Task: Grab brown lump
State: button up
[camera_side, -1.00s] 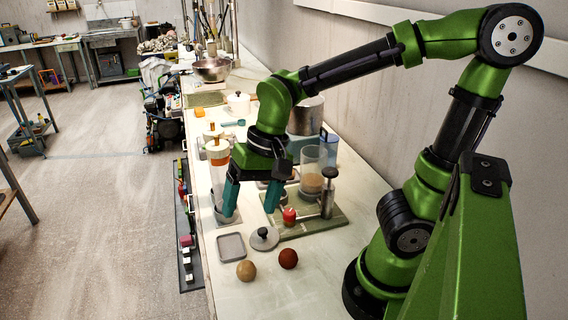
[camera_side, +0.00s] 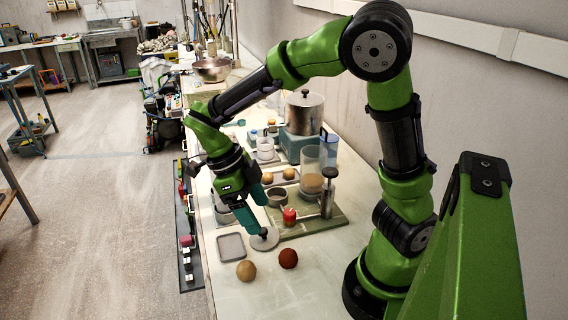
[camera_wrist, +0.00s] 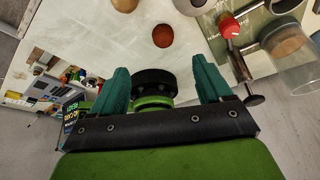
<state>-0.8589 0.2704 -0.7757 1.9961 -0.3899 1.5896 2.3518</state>
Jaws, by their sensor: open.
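The brown lump (camera_side: 288,258) is a round reddish-brown ball on the pale worktop, at the front of the side view. It also shows in the wrist view (camera_wrist: 163,36), above the gap between the fingers. A tan ball (camera_side: 246,271) lies to its left, apart from it. My gripper (camera_side: 256,214) is open and tilted, with its teal fingers slanting down and right near a grey lid with a dark knob (camera_side: 265,238). The lump is apart from the fingers, nearer the camera. The wrist view shows both fingers spread (camera_wrist: 160,75) with no lump between them.
An empty grey square tray (camera_side: 231,247) lies left of the lid. A green board (camera_side: 318,223) to the right holds a red-topped piece (camera_side: 290,216), a metal press (camera_side: 328,192) and a clear cylinder (camera_side: 312,160). The worktop around the balls is clear.

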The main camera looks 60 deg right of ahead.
send_near(290, 263)
jog(key=shift+s+a+f, duration=0.2)
jog(key=shift+s+f, duration=0.1)
jog(key=shift+f, duration=0.3)
jog(key=x, duration=0.5)
jog(key=shift+d, duration=0.25)
jog(key=c, duration=1.2)
